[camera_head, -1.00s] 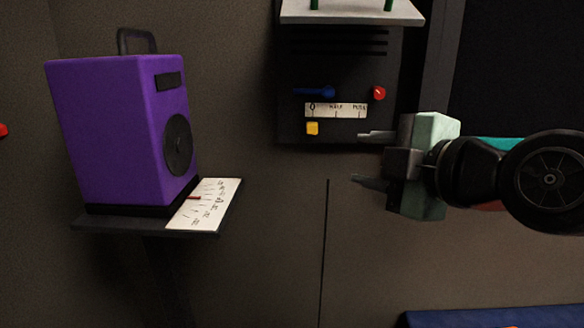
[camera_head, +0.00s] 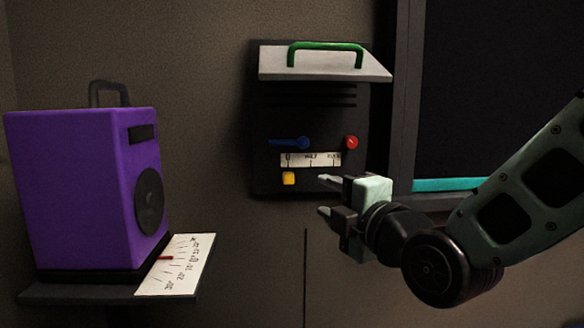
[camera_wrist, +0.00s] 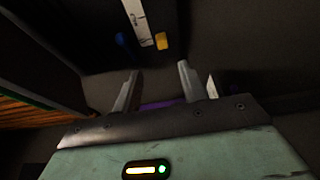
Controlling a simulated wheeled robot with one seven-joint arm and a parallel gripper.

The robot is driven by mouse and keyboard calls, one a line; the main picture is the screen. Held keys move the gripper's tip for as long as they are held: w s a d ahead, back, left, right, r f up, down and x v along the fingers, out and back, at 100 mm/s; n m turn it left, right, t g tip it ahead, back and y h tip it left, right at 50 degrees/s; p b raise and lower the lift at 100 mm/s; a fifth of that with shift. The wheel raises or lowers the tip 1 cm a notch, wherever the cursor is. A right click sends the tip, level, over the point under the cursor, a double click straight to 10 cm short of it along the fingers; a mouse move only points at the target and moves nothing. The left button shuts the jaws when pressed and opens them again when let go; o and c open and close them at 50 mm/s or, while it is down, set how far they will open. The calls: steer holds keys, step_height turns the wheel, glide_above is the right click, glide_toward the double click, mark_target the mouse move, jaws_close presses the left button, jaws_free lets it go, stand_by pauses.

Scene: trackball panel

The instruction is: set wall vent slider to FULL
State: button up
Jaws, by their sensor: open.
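The wall vent panel (camera_head: 307,118) is a dark box with slots. Its white scale (camera_head: 311,159) reads 0 at left, HALF in the middle and what looks like FULL at right. In the wrist view the yellow knob (camera_wrist: 162,41) and scale (camera_wrist: 137,22) lie beyond the fingertips (camera_wrist: 159,72).
A blue lever (camera_head: 290,143) and red knob (camera_head: 351,142) sit above the scale. A grey shelf with a green handle (camera_head: 326,47) juts out above. A purple speaker-like box (camera_head: 85,190) and a dial card (camera_head: 178,264) stand on a left ledge. A dark framed opening (camera_head: 500,90) is at right.

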mark_target(291, 180)
steer(key=shift+p+x, duration=0.85)
steer(key=shift+p, duration=2.1)
steer(key=x, duration=1.1)
steer(key=shift+w+a+f, duration=0.1)
steer(key=shift+w, duration=0.2)
steer(key=shift+c, duration=0.3)
